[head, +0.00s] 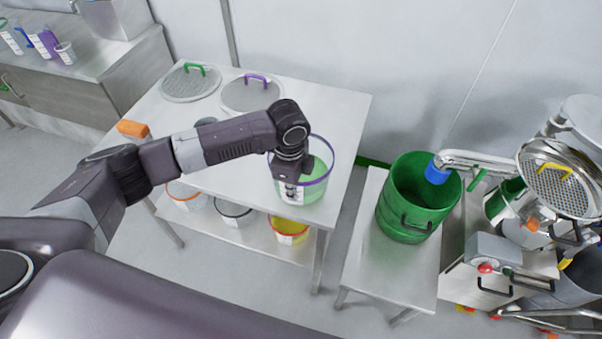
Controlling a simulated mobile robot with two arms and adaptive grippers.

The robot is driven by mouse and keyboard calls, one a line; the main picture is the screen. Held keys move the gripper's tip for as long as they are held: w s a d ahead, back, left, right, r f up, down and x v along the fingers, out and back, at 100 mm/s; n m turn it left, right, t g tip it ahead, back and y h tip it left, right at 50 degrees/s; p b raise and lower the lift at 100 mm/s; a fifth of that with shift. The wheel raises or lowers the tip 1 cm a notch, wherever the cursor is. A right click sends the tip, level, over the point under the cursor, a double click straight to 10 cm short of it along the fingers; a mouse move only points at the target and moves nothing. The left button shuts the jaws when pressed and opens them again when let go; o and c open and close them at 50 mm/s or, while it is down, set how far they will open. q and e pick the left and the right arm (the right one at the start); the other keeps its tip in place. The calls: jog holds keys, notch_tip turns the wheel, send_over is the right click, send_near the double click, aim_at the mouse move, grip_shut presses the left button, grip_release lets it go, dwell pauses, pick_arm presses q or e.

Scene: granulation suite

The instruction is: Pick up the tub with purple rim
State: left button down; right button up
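The tub with purple rim (319,187) stands upright near the right end of the white table. It is clear-walled and pale green shows inside. My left arm reaches across the table from the left. My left gripper (289,191) points down at the tub's left side and overlaps its rim in the picture. The gripper and wrist hide that part of the rim. I cannot tell whether the fingers touch it or are closed on it. My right gripper is not in view.
Two round lids, with a green handle (188,85) and a purple handle (250,95), lie at the table's back. An orange block (133,129) is at the left edge. Several tubs sit on the lower shelf. A green drum (408,231) stands on a bench to the right.

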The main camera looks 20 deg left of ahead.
pick_arm(q)
jog(key=shift+w+r, duration=0.1)
jog(key=shift+r, duration=0.15)
jog(key=shift+r, duration=0.65)
notch_tip(320, 180, up, 18)
jog(key=b, duration=0.3)
jog(key=shift+r, duration=0.25)
